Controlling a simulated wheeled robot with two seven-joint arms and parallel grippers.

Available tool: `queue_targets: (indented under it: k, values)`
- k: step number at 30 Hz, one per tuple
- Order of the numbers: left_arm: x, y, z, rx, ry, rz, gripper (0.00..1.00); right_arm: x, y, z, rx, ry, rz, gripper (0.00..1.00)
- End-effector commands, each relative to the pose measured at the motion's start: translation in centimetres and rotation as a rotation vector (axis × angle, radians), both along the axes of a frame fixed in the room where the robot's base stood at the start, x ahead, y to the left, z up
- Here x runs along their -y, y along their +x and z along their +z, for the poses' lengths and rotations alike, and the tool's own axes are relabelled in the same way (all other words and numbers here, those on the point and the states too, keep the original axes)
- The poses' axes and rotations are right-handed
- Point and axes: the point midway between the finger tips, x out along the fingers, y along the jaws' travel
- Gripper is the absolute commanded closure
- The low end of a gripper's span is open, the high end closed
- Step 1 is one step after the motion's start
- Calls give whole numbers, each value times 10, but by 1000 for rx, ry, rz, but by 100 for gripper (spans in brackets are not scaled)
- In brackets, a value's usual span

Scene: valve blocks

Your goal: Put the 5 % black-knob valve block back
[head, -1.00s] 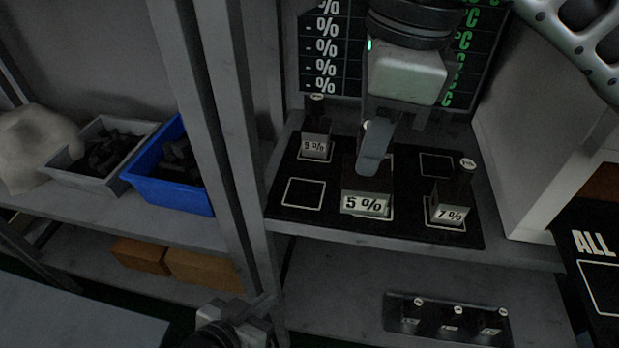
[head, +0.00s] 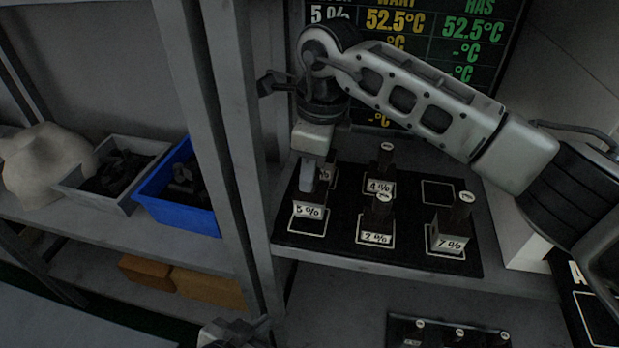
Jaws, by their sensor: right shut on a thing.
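The 5 % valve block (head: 309,212) is at the front-left outlined square of the black mat (head: 400,258). Its label faces me and it looks upright. I cannot tell whether it rests on the mat or hangs just above it. My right gripper (head: 308,178) is shut on the block from above, and its fingers hide the knob. My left gripper (head: 236,333) shows only in part at the bottom edge; its fingers are not clear.
The 2 % block (head: 375,238) stands front middle, the 4 % block (head: 379,187) behind it, the 7 % block (head: 450,243) front right. Another block (head: 327,175) is partly hidden back left. The back-right square (head: 437,192) is empty. A shelf post (head: 225,150) stands left.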

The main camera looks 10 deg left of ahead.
Motion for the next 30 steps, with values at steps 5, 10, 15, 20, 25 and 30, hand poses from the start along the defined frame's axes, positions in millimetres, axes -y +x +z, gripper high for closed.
queue_targets:
  k: [5,10,15,20,25,30]
  values:
    - [-1,0,9,1,9,-3,100,-1,1,-23,-4,-1,0,100]
    - [-1,0,4,-5,13,-4,100,-1,1,-33,1,0,1,100]
    - [-2,-1,1,-9,13,-3,100,-1,1,-34,1,0,1,100]
    - [-1,0,0,-6,9,-2,100,-1,1,-36,0,-1,0,60]
    - [-1,1,5,3,6,-1,100,-1,1,-36,0,-1,0,52]
    - [0,3,10,8,2,1,100,-1,1,-34,0,-1,0,52]
